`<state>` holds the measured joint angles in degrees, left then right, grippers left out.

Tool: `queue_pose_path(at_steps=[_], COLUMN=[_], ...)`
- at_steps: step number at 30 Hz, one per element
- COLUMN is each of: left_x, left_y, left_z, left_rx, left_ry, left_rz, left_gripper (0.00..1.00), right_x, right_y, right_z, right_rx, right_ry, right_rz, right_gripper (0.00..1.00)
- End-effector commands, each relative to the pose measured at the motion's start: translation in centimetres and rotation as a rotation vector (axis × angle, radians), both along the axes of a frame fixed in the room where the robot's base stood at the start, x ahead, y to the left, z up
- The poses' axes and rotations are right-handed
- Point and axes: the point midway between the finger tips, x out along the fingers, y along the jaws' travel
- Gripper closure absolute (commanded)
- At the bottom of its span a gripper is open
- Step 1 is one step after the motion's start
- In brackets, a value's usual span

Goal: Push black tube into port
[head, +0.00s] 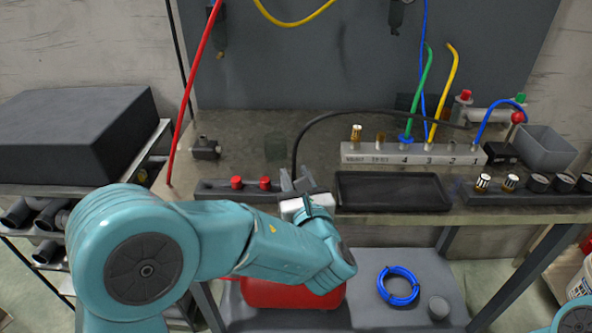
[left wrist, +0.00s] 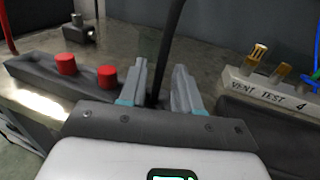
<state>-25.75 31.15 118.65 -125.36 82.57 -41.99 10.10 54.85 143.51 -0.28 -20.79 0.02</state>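The black tube (head: 345,113) arches over the bench from near my left gripper to the back right, behind the port block (head: 370,153). The block has ports marked VENT, TEST and 4 to 1. A green tube (head: 418,90) rises at port 4, a yellow tube (head: 443,90) at port 3, a blue tube (head: 490,113) at port 1. Port 2 (head: 452,146) looks empty. My left gripper (head: 293,182) is open; in the left wrist view its fingers (left wrist: 158,88) stand either side of the black tube (left wrist: 174,35), with gaps showing. My right gripper is out of view.
A rail with two red caps (head: 237,182) lies left of my left gripper. A black tray (head: 392,190) lies in front of the port block. A rack with several fittings (head: 512,190) and a grey bin (head: 547,146) stand right. A red tube (head: 196,85) hangs left.

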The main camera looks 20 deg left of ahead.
Motion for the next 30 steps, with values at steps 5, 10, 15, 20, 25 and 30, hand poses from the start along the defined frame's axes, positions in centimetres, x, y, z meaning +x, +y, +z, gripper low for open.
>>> queue_pose_path(at_steps=[5, 10, 15, 20, 25, 30], left_x=[-0.1, -0.3, -0.4, -0.4, -0.3, -0.2], left_y=[0.3, 0.2, 0.2, 0.2, 0.2, 0.2], left_z=[0.0, 0.0, 0.0, -0.1, 0.2, 2.1], left_rx=[0.000, 0.000, -0.001, 0.000, 0.000, -0.002], left_ry=[0.000, 0.000, 0.001, 0.002, 0.002, -0.002], left_rz=[-0.001, -0.001, -0.001, -0.001, 0.000, 0.001], left_gripper=[0.67, 0.67, 1.00, 1.00, 1.00, 1.00], right_x=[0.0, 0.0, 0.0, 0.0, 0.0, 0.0], right_y=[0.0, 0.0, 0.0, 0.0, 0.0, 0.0], right_z=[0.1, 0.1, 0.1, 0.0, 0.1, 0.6], right_rx=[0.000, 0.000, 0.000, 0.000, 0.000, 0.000], right_ry=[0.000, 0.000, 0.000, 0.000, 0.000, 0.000], right_rz=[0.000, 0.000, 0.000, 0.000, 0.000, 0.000], right_gripper=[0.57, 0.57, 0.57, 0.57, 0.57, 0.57])
